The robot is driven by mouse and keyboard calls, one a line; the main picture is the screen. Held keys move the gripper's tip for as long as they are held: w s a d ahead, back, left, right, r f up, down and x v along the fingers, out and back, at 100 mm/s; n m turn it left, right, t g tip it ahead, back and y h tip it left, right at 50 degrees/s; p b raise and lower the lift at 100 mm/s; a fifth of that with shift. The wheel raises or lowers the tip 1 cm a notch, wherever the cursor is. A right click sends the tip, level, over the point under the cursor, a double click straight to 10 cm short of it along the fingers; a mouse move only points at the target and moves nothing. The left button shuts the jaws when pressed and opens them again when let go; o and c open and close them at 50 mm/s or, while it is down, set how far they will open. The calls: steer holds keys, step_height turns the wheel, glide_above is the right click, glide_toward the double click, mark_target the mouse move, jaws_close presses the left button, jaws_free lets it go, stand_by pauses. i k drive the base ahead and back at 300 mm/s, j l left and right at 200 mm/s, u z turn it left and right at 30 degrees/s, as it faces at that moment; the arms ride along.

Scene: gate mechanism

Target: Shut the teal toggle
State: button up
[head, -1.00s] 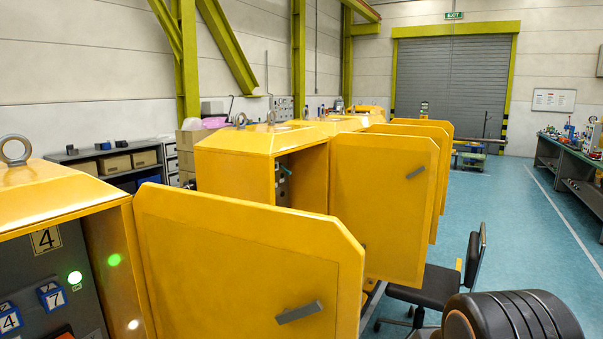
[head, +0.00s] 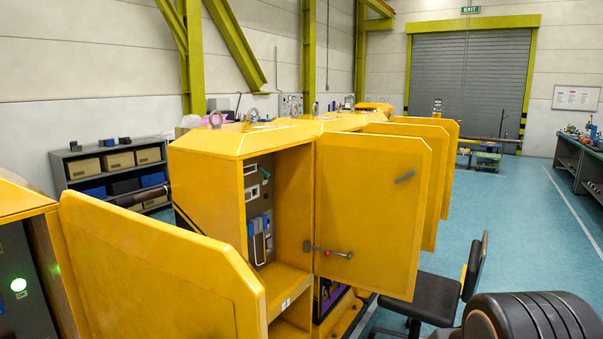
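A small teal lever (head: 265,172), likely the teal toggle, sticks out near the top of the grey panel inside the middle yellow cabinet (head: 210,185). It is too small to tell its exact position. Below it on the panel are blue-and-grey handles (head: 252,240). The cabinet's door (head: 370,200) stands open to the right. A black ribbed part of my arm shows at the bottom right. My gripper is not in view.
A nearer cabinet's open yellow door (head: 150,270) fills the lower left. A black chair (head: 430,292) stands right of the middle cabinet. More open doors (head: 446,170) stand behind. Blue floor (head: 520,220) lies clear to the right.

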mark_target(266, 175)
steer(key=i+l, duration=0.55)
steer(key=i, duration=0.25)
steer(key=i+j, duration=0.15)
steer(key=i, duration=0.35)
steer(key=i+j, duration=0.2)
steer(key=i, duration=0.25)
